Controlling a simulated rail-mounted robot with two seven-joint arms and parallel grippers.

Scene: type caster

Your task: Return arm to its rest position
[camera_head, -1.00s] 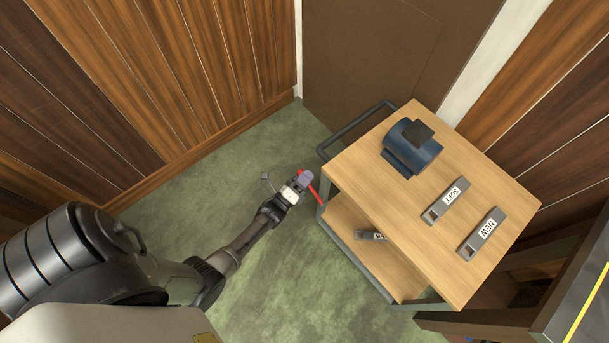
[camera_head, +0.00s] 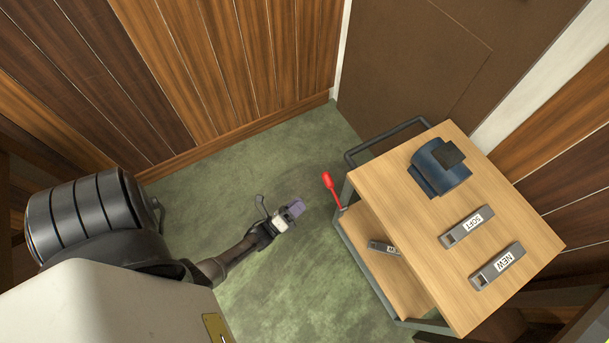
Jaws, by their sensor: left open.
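My left arm comes in from the left, low over the green floor. Its gripper (camera_head: 291,213) is at the arm's far end, left of the wooden cart (camera_head: 400,195) and apart from it. The gripper is open, and I see nothing held in it. The fingers are small in the picture. My right gripper is not in view.
The cart's top bears a dark blue motor-like block (camera_head: 440,168) and grey bars labelled SORT (camera_head: 467,226) and NEW (camera_head: 498,266). Another labelled bar (camera_head: 384,247) lies on the lower shelf. A red-handled tool (camera_head: 330,188) is at the cart's left edge. Wood-panelled walls (camera_head: 240,60) stand behind.

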